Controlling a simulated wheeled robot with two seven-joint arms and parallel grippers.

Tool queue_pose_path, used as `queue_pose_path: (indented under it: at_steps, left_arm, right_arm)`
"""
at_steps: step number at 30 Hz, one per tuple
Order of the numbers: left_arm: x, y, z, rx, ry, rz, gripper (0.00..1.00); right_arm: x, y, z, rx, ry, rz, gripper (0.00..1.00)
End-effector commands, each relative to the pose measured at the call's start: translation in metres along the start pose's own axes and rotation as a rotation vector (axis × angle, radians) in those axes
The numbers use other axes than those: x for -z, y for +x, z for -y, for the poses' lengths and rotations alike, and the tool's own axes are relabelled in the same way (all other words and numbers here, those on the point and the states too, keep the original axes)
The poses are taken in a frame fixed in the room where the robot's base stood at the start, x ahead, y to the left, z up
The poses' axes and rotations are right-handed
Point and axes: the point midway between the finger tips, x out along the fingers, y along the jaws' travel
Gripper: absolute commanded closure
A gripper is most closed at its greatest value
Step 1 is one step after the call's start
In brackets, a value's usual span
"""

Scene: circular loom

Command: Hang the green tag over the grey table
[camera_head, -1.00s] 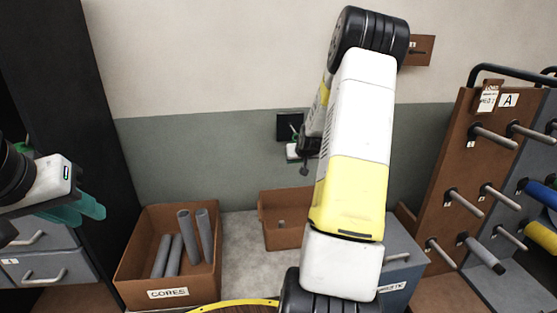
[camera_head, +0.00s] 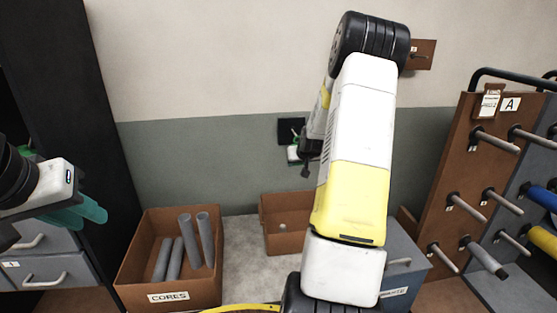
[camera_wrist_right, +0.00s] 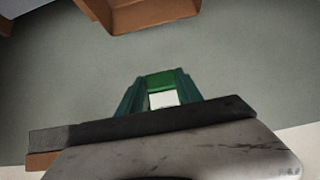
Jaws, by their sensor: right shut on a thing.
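The green tag (camera_wrist_right: 160,80), with a white face below its green part, is between the teal fingers of my right gripper (camera_wrist_right: 160,88) in the right wrist view. The gripper is shut on it. In the head view the tag (camera_head: 293,153) shows small in front of the back wall, just below a black square, above the grey table (camera_head: 238,235). My right arm hides most of that gripper there. My left gripper (camera_head: 88,210) is at the far left, away from the table; its teal fingers overlap, so their opening is unclear.
A brown bin (camera_head: 168,285) labelled CORES holds several grey tubes. A smaller brown bin (camera_head: 285,240) stands at the back of the table. A grey box (camera_head: 402,265) is partly behind my right arm. A brown peg board (camera_head: 465,180) stands right; drawers (camera_head: 45,270) stand left.

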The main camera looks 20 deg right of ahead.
Motion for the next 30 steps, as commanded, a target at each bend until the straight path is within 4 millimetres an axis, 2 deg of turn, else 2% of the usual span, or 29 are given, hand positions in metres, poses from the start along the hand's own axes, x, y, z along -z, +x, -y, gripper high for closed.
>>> queue_pose_path:
  at_steps: [30]
  left_arm:
    - [0.0,0.0,0.0,0.0,0.0,0.0,0.73]
  right_arm:
    - [0.015,0.016,0.0,0.0,0.0,-0.001,1.0]
